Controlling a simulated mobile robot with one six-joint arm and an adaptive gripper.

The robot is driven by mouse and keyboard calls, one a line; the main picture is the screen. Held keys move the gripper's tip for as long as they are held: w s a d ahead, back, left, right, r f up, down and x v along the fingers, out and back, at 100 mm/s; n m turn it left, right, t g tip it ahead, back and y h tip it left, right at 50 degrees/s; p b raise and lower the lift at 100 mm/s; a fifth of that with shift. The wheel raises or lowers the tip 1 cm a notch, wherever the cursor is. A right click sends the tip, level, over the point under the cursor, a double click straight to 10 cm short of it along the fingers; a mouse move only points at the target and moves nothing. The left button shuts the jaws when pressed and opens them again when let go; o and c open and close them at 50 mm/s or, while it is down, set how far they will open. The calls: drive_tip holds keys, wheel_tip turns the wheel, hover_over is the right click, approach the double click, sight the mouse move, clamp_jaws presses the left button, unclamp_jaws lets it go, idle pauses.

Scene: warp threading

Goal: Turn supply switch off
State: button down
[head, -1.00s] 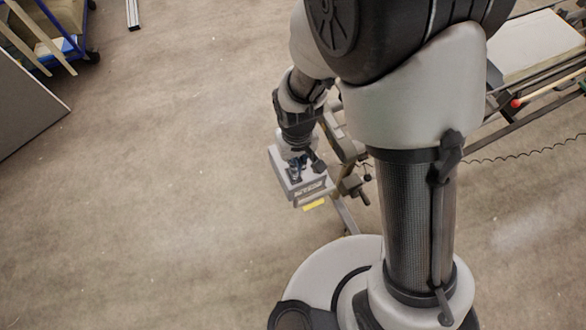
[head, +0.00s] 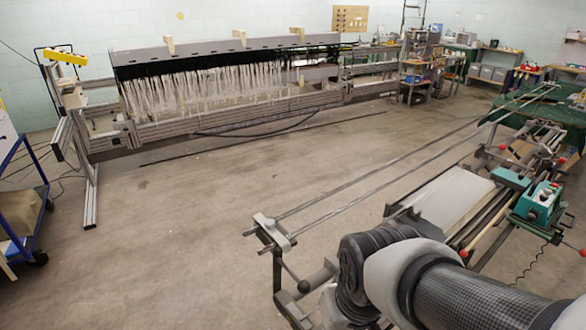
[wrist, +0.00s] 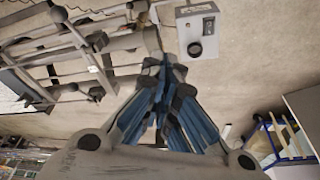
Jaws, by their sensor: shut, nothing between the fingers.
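A light grey box (wrist: 209,30) with a round black knob (wrist: 195,49) shows at the top of the wrist view; it looks like the supply switch, but its label is too small to read. My gripper (wrist: 166,66) is shut and empty, its blue-padded fingers together. The fingertips appear just below and left of the box in the picture, apart from the knob. The knob's setting cannot be made out. Neither the box nor my gripper shows in the head view now.
A long frame with hanging white threads (head: 210,90) stands at the back. A rail frame ends at a metal bracket (head: 270,232). A green machine (head: 538,203) stands at the right. A blue cart (head: 22,205) is at the left. The middle floor (head: 210,200) is clear.

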drive_tip(key=s+d+r+m+t, duration=0.1)
drive_tip(key=s+d+r+m, duration=0.1)
drive_tip(key=s+d+r, duration=0.4)
drive_tip(key=shift+s+d+t+h, duration=0.2)
drive_tip(key=shift+s+t+h, duration=0.1)
drive_tip(key=shift+s, duration=0.7)
drive_tip(key=shift+w, duration=0.1)
